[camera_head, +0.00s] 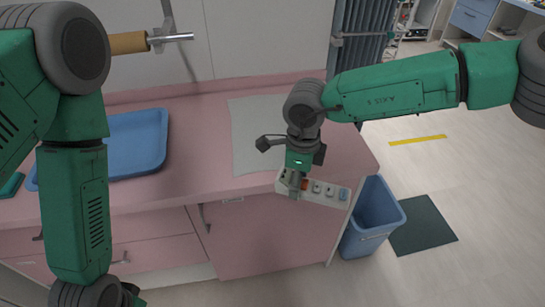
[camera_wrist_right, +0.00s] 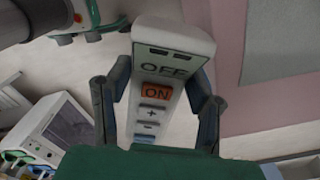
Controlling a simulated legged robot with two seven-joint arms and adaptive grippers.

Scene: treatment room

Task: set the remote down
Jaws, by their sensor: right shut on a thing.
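A white remote (camera_head: 326,191) with an orange button and several grey-blue buttons is held by my right gripper (camera_head: 295,182). It is in front of the pink counter's (camera_head: 205,165) front edge at the right end in the head view. In the right wrist view the remote (camera_wrist_right: 172,65) lies between the two dark fingers, with OFF and ON markings showing. My right gripper (camera_wrist_right: 157,95) is shut on it. A pale grey mat (camera_head: 255,130) lies on the counter behind the gripper. My left arm comes in at the left; its fingers are not clearly visible.
A blue tray (camera_head: 137,120) sits on the counter at the left. A blue bin (camera_head: 375,215) stands on the floor beside the counter's right end, near the remote. A dark floor mat (camera_head: 422,225) and a yellow strip (camera_head: 417,140) lie on the floor.

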